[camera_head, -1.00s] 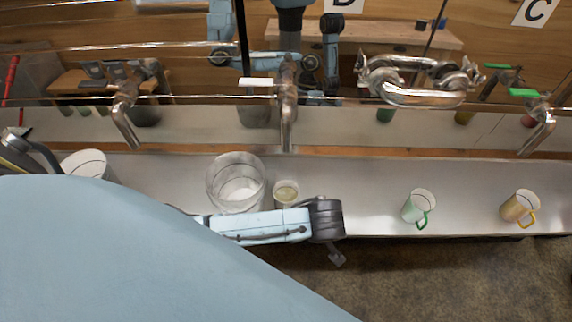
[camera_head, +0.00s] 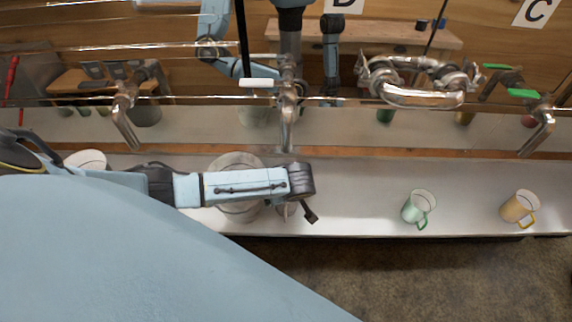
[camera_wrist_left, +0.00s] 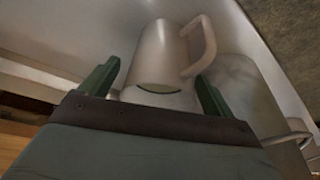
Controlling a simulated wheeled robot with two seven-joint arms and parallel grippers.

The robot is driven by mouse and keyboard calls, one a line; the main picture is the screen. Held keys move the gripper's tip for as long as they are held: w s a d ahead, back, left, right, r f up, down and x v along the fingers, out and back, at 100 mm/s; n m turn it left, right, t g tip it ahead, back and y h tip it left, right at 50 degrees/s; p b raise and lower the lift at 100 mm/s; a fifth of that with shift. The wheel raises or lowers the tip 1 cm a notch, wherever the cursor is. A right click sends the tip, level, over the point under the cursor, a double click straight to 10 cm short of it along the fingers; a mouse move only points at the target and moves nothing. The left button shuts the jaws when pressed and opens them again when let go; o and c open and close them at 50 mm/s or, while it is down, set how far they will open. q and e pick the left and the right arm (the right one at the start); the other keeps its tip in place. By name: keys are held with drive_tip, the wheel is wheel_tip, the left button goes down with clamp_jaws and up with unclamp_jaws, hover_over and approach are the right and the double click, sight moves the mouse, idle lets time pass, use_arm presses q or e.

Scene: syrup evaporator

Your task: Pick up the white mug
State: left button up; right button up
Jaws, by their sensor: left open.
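My left gripper (camera_head: 310,213) reaches in from the left over the pale trough shelf. In the left wrist view it is open (camera_wrist_left: 155,80). The white mug (camera_wrist_left: 160,58) shows there between and just beyond the two fingers, with its handle on the right side. I cannot tell whether the fingers touch it. In the head view the mug (camera_head: 286,210) is mostly hidden under my left wrist, with only a sliver showing. My right gripper is not in view.
A green mug (camera_head: 414,207) and a yellow mug (camera_head: 516,207) stand further right. A white container (camera_head: 86,159) is at the left. Metal taps (camera_head: 288,115) hang above. The shelf between is clear.

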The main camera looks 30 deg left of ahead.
use_arm(q)
drive_tip(key=shift+w+a+f, duration=0.1)
drive_tip(key=shift+f, duration=0.15)
drive_tip(key=shift+c, duration=0.2)
drive_tip(key=c, duration=1.2)
drive_tip(key=shift+c, duration=0.4)
drive_tip(key=shift+r, duration=0.2)
